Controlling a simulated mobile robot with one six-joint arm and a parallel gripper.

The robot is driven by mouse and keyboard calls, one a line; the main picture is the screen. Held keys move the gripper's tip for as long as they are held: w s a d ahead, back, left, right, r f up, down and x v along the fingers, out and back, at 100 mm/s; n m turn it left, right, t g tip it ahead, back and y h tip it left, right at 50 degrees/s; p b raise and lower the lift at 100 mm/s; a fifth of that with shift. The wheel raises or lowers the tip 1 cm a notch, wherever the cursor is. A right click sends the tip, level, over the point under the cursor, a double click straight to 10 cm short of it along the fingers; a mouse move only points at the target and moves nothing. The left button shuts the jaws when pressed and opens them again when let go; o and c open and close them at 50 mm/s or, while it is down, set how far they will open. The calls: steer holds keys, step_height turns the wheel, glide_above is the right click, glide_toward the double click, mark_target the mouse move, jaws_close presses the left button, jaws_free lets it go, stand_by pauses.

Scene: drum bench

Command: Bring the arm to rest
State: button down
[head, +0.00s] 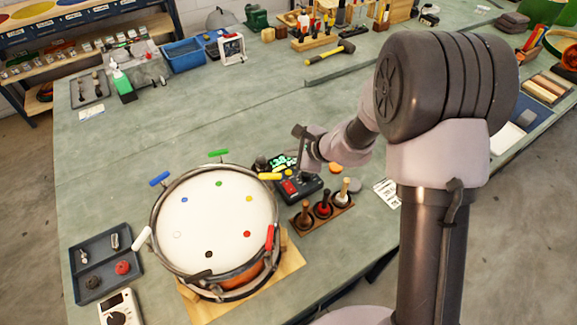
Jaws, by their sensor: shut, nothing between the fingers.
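My arm reaches in from the right in the head view, with its forearm pointing left over the bench. My gripper (304,166) is shut and empty, above the dark control box (297,187) and just right of the drum (205,225). The drum has a white head with coloured dots, and coloured handles around its rim: green (218,153), blue (159,179), yellow (269,176), red (269,237), white (141,240) and black (200,275). The fingertips are small and partly lost against the box.
A grey tray (105,249) and a white meter (120,308) lie at left. A hammer (330,53) and tool stands line the back. The bench (150,130) is clear behind the drum.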

stand_by(0.3)
steer(key=s+d+r+n+g+b, duration=0.1)
steer(key=s+r+n+b, duration=0.2)
steer(key=s+r+n, duration=0.95)
steer(key=s+d+r+h, duration=0.2)
steer(key=s+d, duration=0.3)
steer(key=s, duration=0.4)
steer(key=s+d+r+h+b, duration=0.1)
steer(key=s+d+r+h, duration=0.1)
steer(key=s+d, duration=0.3)
steer(key=s+n, duration=0.1)
steer(key=s, duration=0.3)
steer(key=shift+d+r+h, duration=0.3)
steer(key=shift+d+r, duration=0.05)
